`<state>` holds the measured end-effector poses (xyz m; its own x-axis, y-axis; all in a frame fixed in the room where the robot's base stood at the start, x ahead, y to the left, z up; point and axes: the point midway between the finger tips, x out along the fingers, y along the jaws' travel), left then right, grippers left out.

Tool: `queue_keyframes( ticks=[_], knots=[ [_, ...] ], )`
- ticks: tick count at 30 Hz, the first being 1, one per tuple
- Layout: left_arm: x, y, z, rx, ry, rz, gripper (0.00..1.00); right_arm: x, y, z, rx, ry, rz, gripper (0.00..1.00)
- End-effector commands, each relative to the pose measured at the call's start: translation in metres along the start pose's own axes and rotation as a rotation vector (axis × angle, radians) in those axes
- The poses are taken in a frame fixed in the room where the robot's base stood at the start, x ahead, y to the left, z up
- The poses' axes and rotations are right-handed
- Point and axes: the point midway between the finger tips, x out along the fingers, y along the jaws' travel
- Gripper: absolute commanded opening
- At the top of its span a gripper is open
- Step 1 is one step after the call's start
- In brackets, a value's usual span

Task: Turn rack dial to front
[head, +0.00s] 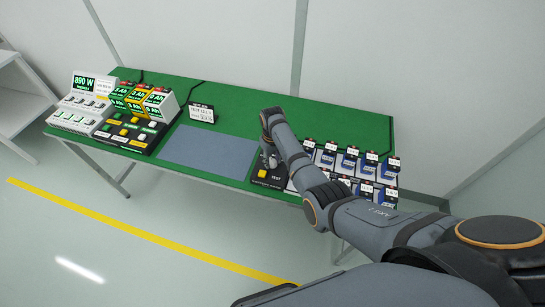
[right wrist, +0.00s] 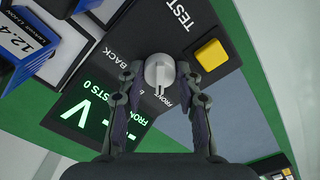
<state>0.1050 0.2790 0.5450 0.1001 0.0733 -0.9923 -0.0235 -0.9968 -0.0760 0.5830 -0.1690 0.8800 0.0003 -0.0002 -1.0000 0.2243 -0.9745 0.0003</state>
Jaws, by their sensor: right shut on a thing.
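The rack dial (right wrist: 160,70) is a light grey round knob on a black panel, with BACK and FRONT printed beside it. My right gripper (right wrist: 160,78) is shut on the dial, one finger on each side. The dial's narrow ridge points down in the right wrist view, near the FRONT label; whether it lines up exactly is unclear. In the head view my right gripper (head: 268,160) reaches down to the panel and hides the dial. A green display (right wrist: 90,118) on the panel shows TESTS 0 and a partly covered word beginning FRON. My left gripper is not in view.
A yellow TEST button (right wrist: 212,54) sits close beside the dial. Blue battery packs (head: 326,157) stand in the rack to the right, partly behind my arm. A grey-blue mat (head: 208,150) lies clear on the left. Chargers and a console (head: 83,100) stand at the far left.

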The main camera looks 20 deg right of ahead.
Motion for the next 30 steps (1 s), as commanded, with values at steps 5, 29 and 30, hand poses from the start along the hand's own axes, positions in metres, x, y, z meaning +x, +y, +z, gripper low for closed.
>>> queue_keyframes(
  ticks=[5,29,30],
  knots=[
    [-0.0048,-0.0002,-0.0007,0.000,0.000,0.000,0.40,-0.0003,0.0000,0.0002,-0.047,0.000,0.000,0.03],
    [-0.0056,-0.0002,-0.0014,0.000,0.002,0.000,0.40,0.0005,-0.0003,0.0001,-0.068,0.000,0.000,0.58],
    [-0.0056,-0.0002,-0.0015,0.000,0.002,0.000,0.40,0.0004,-0.0003,0.0001,-0.068,0.000,0.000,0.58]
  ],
)
